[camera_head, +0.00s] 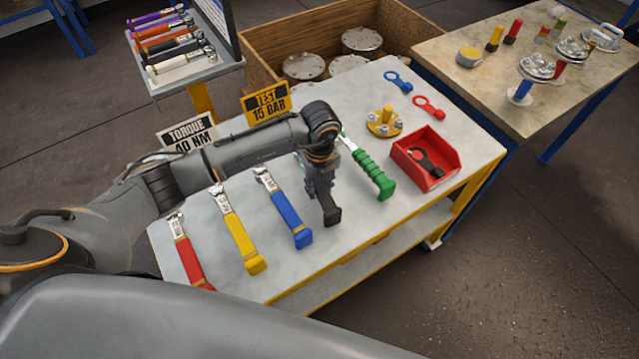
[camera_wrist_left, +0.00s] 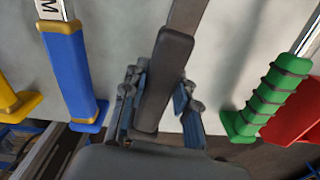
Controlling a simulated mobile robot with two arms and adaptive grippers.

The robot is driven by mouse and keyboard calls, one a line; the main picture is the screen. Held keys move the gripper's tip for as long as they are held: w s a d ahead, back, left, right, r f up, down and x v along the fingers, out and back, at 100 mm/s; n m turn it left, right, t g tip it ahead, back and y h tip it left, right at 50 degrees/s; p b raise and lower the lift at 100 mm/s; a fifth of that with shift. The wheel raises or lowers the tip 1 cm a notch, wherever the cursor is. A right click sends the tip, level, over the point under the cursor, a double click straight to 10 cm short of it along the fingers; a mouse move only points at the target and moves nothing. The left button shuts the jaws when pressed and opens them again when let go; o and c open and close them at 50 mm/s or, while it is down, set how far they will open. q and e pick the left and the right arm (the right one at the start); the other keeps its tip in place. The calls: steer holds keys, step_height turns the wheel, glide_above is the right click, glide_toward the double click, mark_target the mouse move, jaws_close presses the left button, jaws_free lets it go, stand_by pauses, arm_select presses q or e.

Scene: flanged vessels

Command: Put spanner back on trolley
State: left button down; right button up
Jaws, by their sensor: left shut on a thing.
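A spanner with a dark grey handle (camera_head: 330,209) is in my left gripper (camera_head: 318,183), between the blue spanner (camera_head: 285,210) and the green-handled spanner (camera_head: 373,175). In the left wrist view the handle (camera_wrist_left: 166,80) lies between the two fingers (camera_wrist_left: 157,100), which are shut on it. My gripper hides the spanner's head in the head view. The trolley (camera_head: 345,235) has a pale top and a yellow frame. The spanner is over this top; I cannot tell whether it touches it. My right gripper is not in view.
Red (camera_head: 190,262) and yellow (camera_head: 240,240) spanners lie to the left. A red bin (camera_head: 455,165), a yellow flanged piece (camera_head: 384,123) and blue and red ring tools lie to the right. Signs (camera_head: 266,103) stand at the back edge, with a wooden crate (camera_head: 300,30) behind.

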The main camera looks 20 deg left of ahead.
arm_select(q)
steer(key=shift+f+b, duration=0.3)
steer(key=shift+f, duration=0.05)
stand_by(0.3)
steer(key=shift+c, duration=2.3)
jaws_free()
steer(key=shift+r+p, duration=2.75)
steer(key=shift+r, duration=0.8)
steer(key=shift+f, duration=0.1)
